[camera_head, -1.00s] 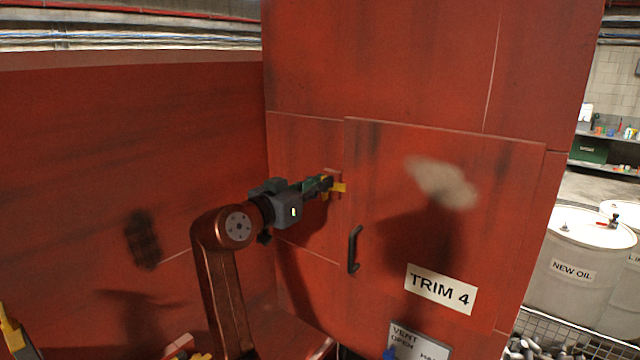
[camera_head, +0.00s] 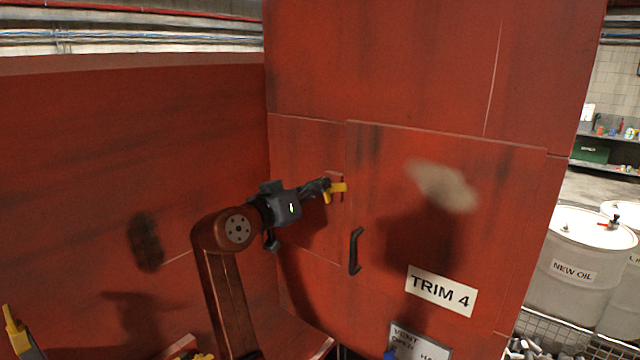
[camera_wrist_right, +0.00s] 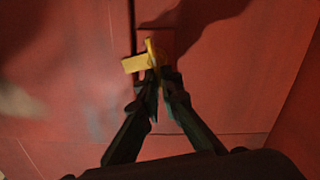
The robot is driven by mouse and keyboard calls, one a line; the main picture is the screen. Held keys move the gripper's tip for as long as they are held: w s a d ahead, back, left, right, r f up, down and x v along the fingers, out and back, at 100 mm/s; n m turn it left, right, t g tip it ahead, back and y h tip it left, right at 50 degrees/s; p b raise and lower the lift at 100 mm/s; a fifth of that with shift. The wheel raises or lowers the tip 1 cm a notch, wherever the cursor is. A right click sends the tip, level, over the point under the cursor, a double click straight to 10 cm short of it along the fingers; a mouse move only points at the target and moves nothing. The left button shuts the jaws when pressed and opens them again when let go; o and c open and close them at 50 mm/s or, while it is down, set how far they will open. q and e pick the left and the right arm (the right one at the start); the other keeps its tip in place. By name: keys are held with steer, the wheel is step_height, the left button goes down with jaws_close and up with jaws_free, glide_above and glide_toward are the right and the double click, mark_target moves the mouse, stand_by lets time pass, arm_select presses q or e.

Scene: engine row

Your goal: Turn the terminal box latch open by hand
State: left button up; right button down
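The yellow latch (camera_head: 338,188) sits on a small red plate at the left edge of the red door marked TRIM 4 (camera_head: 480,190). My right gripper (camera_head: 326,187) reaches it from the left. In the right wrist view my right gripper (camera_wrist_right: 162,78) has its dark fingers closed in around the near end of the yellow latch (camera_wrist_right: 138,63). The fingers and wrist partly hide the latch's pivot. My left gripper cannot be made out in the head view.
A black door handle (camera_head: 355,251) stands out just below and right of the latch. A vent sign (camera_head: 420,342) is at the bottom. White oil drums (camera_head: 575,255) stand at the right, beyond the cabinet's edge. A red wall (camera_head: 120,180) fills the left.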

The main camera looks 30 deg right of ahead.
steer(key=shift+w+a+f+n+p, duration=0.15)
steer(key=shift+n+p, duration=0.65)
steer(key=shift+n, duration=1.65)
steer(key=shift+w+a+f+n+p, duration=0.2)
steer(key=shift+n+p, duration=0.6)
steer(key=shift+n, duration=1.7)
steer(key=shift+w+d+f+n+p, duration=0.2)
steer(key=shift+n+p, duration=0.6)
steer(key=shift+n, duration=1.65)
steer(key=shift+a, duration=0.15)
steer(key=c, duration=2.2)
jaws_free()
steer(key=shift+f, duration=0.15)
steer(key=shift+o, duration=0.2)
steer(key=shift+w+d+f, duration=0.15)
steer(key=shift+d+f, duration=0.05)
steer(key=shift+d, duration=0.1)
steer(key=shift+a, duration=0.25)
steer(key=v, duration=1.2)
